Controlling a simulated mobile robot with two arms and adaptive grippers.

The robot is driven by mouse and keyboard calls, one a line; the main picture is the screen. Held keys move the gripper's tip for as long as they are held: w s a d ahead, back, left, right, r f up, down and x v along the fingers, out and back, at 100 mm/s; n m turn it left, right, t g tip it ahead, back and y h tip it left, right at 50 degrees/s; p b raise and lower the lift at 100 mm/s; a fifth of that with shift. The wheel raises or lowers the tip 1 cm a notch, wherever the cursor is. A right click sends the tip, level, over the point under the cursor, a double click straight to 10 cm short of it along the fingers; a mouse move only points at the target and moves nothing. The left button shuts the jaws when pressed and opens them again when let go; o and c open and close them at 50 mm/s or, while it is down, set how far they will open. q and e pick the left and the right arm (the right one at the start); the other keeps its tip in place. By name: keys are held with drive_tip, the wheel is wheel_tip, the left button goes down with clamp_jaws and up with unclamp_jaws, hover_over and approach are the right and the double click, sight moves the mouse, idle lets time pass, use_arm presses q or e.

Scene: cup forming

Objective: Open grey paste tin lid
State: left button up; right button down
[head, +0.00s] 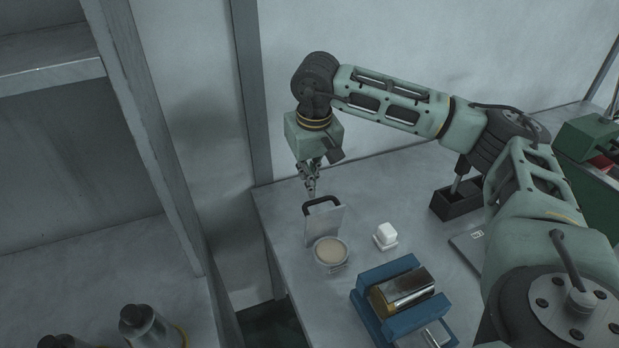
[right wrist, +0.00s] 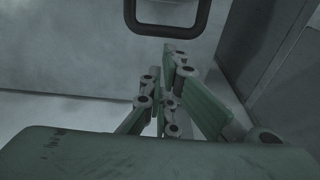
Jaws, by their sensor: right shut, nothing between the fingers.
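The grey paste tin (head: 331,253) stands on the table, and pale beige paste shows inside its round body. Its flat grey lid (head: 325,225) stands up at the tin's back edge, with a black handle (head: 322,204) along the top. The tin is open. My right gripper (head: 311,192) points down just above and behind the handle. It is shut and holds nothing. In the right wrist view the handle (right wrist: 167,30) shows at the top, beyond the closed fingers (right wrist: 172,105). I cannot tell whether a finger touches it. My left gripper is not in view.
A white block (head: 386,235) stands right of the tin. A blue fixture (head: 368,303) with a metal cylinder (head: 408,287) is in front. A dark box (head: 457,201) stands further right. Dark bottles (head: 145,325) are at lower left. The table's left edge is close to the tin.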

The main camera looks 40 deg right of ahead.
wheel_tip(320, 180, up, 12)
drive_tip(key=s, duration=0.1)
drive_tip(key=shift+s+a+f, duration=0.15)
drive_tip(key=shift+a+f, duration=0.05)
drive_tip(key=shift+a, duration=0.05)
